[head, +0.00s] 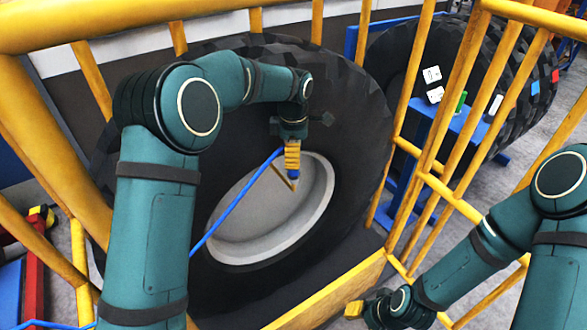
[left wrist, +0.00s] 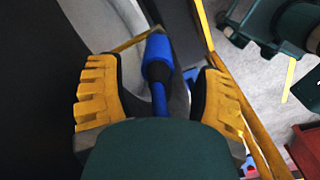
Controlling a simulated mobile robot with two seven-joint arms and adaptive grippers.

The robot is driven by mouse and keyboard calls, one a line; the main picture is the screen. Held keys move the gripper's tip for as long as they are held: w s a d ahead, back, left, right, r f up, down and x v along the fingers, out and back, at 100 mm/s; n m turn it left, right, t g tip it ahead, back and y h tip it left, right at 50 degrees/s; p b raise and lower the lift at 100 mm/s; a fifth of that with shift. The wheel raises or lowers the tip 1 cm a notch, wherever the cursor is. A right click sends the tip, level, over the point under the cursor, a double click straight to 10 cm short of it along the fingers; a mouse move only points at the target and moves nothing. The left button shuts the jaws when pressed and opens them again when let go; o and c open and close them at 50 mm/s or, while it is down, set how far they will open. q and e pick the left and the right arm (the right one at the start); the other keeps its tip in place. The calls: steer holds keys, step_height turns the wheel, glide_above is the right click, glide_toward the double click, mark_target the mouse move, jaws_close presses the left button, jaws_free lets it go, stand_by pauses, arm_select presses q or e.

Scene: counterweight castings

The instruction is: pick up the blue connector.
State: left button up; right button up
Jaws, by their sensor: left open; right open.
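The blue connector (left wrist: 158,52) has a dark band around its middle and a blue hose below it. It lies between the two yellow fingers of my left gripper (left wrist: 158,72) in the left wrist view, with a gap on both sides. In the head view, my left gripper (head: 292,160) hangs in front of the big tyre's hub, and the connector's blue end (head: 293,174) shows just under its fingers. The left gripper is open. My right gripper (head: 355,309) is low at the right of centre, apart from the connector; it is open and empty.
A blue hose (head: 236,207) runs down left from the connector. The large black tyre (head: 352,135) with a grey hub (head: 240,225) stands behind. Yellow railings (head: 403,100) surround the space. A blue table (head: 455,125) with small items stands beyond them at right.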

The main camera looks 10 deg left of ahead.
mark_target(294, 175)
arm_select(q)
step_height(294, 175, down, 5)
steer(key=shift+w+f+b, duration=0.15)
steer(key=shift+f+b, duration=0.05)
steer(key=shift+b, duration=0.15)
jaws_close()
steer(key=shift+r, duration=0.1)
